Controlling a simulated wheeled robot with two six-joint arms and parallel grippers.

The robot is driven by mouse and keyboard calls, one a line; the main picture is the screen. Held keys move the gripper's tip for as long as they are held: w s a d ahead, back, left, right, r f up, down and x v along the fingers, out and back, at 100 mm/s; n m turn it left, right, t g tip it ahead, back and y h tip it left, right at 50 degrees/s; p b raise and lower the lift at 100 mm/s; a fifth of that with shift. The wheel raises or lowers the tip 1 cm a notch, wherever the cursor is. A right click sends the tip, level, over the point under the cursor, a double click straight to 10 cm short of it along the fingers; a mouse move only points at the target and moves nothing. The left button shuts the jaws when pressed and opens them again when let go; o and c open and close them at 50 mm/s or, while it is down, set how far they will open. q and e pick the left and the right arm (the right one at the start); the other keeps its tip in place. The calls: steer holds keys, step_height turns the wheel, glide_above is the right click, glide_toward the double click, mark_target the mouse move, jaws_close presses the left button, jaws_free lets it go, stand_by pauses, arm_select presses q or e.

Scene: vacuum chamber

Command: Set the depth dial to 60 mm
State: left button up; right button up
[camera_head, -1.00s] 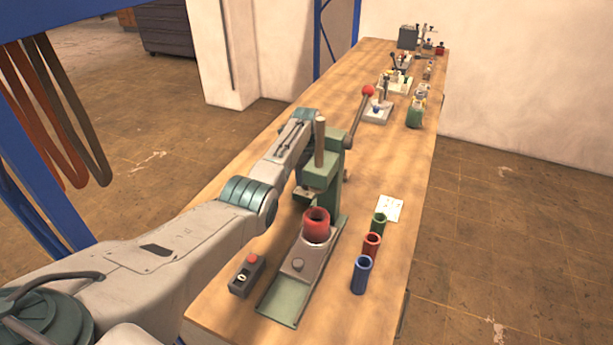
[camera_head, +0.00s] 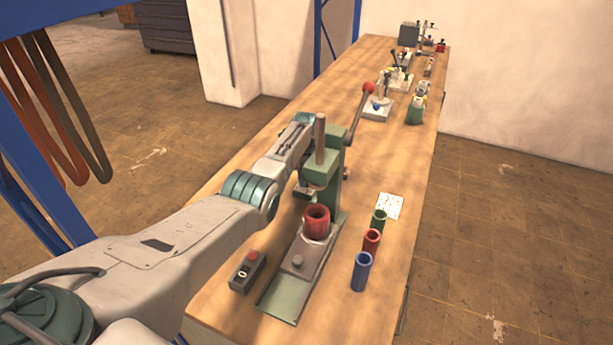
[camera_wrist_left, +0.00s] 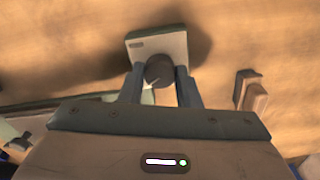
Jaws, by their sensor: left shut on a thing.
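In the left wrist view a dark round knob (camera_wrist_left: 159,66) sits on a pale box-like mount (camera_wrist_left: 158,44) and looks like the depth dial. My left gripper (camera_wrist_left: 160,82) is shut on this knob, with one finger on each side of it. I cannot read any scale or setting. In the head view my left arm reaches to the green press (camera_head: 322,170), and the fingers and the knob are hidden there. My right gripper is in neither view.
A red cup-like part (camera_head: 316,224) stands on the press base. A switch box (camera_head: 247,270) lies to its left. Blue (camera_head: 361,272), red (camera_head: 371,242) and green (camera_head: 379,220) tubes and a paper card (camera_head: 390,206) are to the right. A red-knobbed lever (camera_head: 368,88) rises from the press.

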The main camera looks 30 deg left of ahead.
arm_select(q)
steer(key=shift+n, duration=0.3)
steer(key=n, duration=0.4)
steer(key=shift+r+n+p, duration=0.1)
steer(key=shift+n+p, duration=0.2)
steer(key=shift+p, duration=0.05)
steer(key=n, duration=0.3)
steer(key=shift+n, duration=0.3)
steer(key=n, duration=0.2)
steer(key=shift+n+p, duration=0.3)
steer(key=shift+n, duration=0.1)
steer(key=n, duration=0.9)
steer(key=shift+n, duration=0.3)
steer(key=shift+w+n+p, duration=0.1)
steer(key=shift+n+p, duration=0.2)
steer(key=shift+n, duration=1)
